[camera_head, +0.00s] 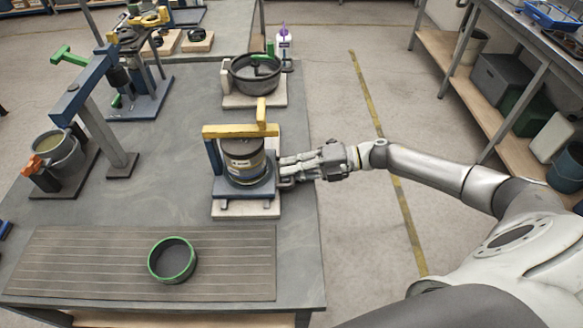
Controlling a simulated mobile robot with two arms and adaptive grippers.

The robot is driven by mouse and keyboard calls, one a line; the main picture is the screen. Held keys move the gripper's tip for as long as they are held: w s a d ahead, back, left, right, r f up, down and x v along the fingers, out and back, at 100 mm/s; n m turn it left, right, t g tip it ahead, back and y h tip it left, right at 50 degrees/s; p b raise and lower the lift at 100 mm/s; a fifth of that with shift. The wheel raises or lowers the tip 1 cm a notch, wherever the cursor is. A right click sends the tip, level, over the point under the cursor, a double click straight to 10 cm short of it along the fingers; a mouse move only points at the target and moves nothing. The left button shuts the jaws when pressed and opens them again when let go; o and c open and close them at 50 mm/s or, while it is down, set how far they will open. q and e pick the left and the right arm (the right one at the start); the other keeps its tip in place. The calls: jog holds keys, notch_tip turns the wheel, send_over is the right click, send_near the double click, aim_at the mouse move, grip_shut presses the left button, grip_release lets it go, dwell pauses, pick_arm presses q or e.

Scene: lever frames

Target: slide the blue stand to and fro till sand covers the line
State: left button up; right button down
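The blue stand (247,192) is on a pale base block (246,208) near the right edge of the grey table. It holds a dark drum (243,159) with a yellow band, under a yellow crossbar (240,130) on a blue post. My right gripper (284,172) comes in from the right, its fingertips at the right side of the stand and drum. I cannot tell whether the fingers touch or grasp the stand. No sand or line can be made out here. My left gripper is out of view.
A green-rimmed ring (172,260) lies on a ribbed mat (90,262) in front. A dark pan (255,74) stands behind the stand. A blue lever frame (85,95) and a grey bucket (60,155) are at left. The tabletop left of the stand is clear.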

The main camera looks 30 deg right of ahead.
aim_at(291, 155)
jog(key=w+d+b, duration=0.1)
jog(key=w+b, duration=0.1)
jog(key=w+d+b, duration=0.1)
jog(key=w+b, duration=0.1)
jog(key=w+d+b, duration=0.1)
jog(key=w+b, duration=0.1)
jog(key=b, duration=0.1)
jog(key=shift+w+d+f, duration=0.1)
jog(key=shift+w+f, duration=0.15)
jog(key=shift+f, duration=0.1)
jog(key=shift+w+d+r+b, duration=0.25)
jog(key=shift+w+b, duration=0.1)
jog(key=shift+w, duration=0.1)
jog(key=shift+r, duration=0.2)
jog(key=c, duration=1.5)
grip_release()
jog(key=shift+w+f, duration=0.15)
